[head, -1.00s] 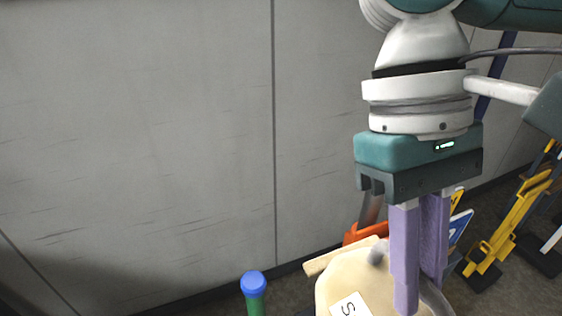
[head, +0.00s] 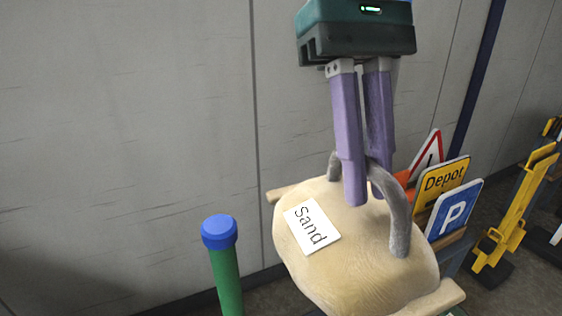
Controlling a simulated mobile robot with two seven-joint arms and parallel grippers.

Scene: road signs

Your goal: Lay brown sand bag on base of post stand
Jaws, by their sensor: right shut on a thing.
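The sand bag (head: 345,265) is tan-brown with a white "Sand" label and a grey handle loop. The base of the post stand is below the frame's lower edge. My left gripper is not in view.
A yellow folding frame (head: 512,215) is at far right. A grey wall (head: 120,130) closes off the back.

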